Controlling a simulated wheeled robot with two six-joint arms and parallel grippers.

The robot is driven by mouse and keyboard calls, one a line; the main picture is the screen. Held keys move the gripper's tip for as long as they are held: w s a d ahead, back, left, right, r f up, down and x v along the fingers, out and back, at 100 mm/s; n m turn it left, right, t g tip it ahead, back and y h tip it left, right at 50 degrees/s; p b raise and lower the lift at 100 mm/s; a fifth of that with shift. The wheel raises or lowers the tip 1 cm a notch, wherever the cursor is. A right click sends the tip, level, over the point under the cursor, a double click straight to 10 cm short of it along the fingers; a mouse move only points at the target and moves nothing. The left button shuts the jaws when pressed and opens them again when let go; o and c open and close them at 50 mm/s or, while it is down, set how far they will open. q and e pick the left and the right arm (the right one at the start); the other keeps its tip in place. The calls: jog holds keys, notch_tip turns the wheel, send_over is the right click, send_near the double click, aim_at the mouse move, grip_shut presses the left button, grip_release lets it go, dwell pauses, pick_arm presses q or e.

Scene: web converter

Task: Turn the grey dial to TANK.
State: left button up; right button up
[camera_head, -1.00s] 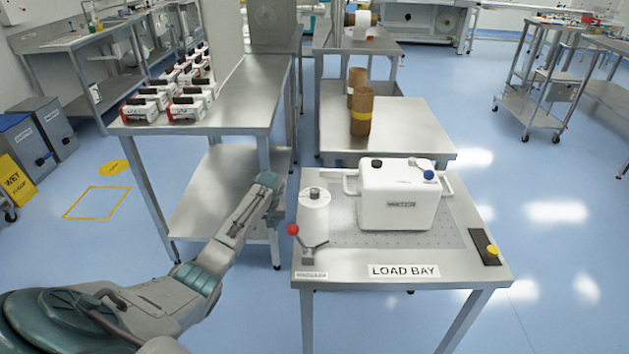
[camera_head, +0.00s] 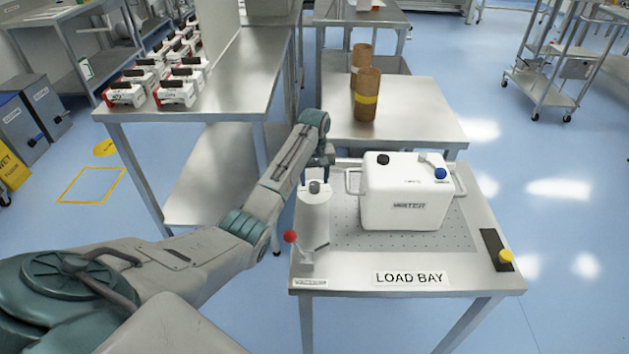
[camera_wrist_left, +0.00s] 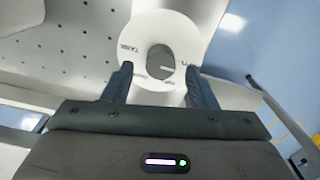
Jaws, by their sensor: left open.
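My left gripper (camera_head: 319,165) is just above and behind the dial, pointing down. In the wrist view its open fingers (camera_wrist_left: 160,82) stand on either side of the dial, with nothing held. My right gripper is out of view.
A white tank box (camera_head: 405,200) with a black cap and blue-ended handle is to the right. A yellow button on a black plate (camera_head: 497,250) is at the table's right edge. Brown rolls (camera_head: 367,97) stand behind.

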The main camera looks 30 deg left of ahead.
pick_arm(q)
jog(key=shift+f, duration=1.05)
jog(key=c, duration=1)
jog(key=shift+o, duration=0.2)
jog(key=shift+r, duration=0.1)
